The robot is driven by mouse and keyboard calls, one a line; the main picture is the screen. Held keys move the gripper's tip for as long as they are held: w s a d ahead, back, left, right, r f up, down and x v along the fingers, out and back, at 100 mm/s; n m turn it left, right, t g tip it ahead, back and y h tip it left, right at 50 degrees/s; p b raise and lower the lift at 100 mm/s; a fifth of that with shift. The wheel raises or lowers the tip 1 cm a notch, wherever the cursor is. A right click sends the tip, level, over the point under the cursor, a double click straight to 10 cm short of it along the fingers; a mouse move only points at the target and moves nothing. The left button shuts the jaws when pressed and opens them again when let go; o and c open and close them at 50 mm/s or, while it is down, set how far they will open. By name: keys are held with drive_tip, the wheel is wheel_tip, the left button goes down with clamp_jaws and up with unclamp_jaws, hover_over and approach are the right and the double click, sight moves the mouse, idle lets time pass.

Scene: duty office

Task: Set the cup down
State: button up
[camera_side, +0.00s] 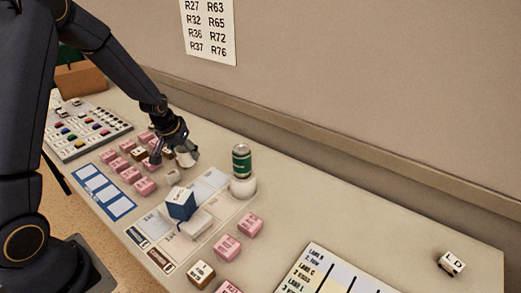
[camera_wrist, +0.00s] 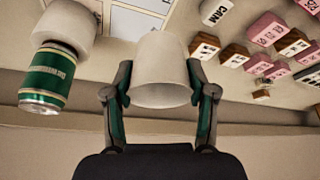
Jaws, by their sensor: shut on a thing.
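A plain off-white cup (camera_wrist: 160,75) is held between the two fingers of my gripper (camera_wrist: 160,98) in the wrist view. In the side view, my gripper (camera_side: 176,150) is at the far part of the table with the pale cup (camera_side: 188,157) at its fingers. The cup looks tilted there. It is beside the pink blocks and to the left of a green can. Whether the cup touches the table cannot be told.
The green can (camera_side: 241,160) stands on a white round base (camera_side: 243,187). A blue box (camera_side: 181,203) sits on the printed mat (camera_side: 211,183). Pink blocks (camera_side: 145,187) crowd the left. A lane chart (camera_side: 322,270) lies in front; the table's right side is mostly clear.

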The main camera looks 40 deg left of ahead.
drive_tip(key=w+a+f, duration=0.1)
drive_tip(key=w+f, duration=0.1)
drive_tip(key=w, duration=0.1)
drive_tip(key=w+f, duration=0.3)
drive_tip(key=w+a+f, duration=0.1)
drive_tip(key=w+f, duration=0.2)
drive_tip(key=w, duration=0.1)
drive_tip(key=shift+w+a+f, duration=0.1)
drive_tip(key=shift+a+f, duration=0.1)
drive_tip(key=shift+a, duration=0.1)
drive_tip(key=shift+w+f, duration=0.1)
drive_tip(key=shift+f, duration=1.5)
drive_tip(key=shift+f, duration=0.15)
drive_tip(key=o, duration=0.7)
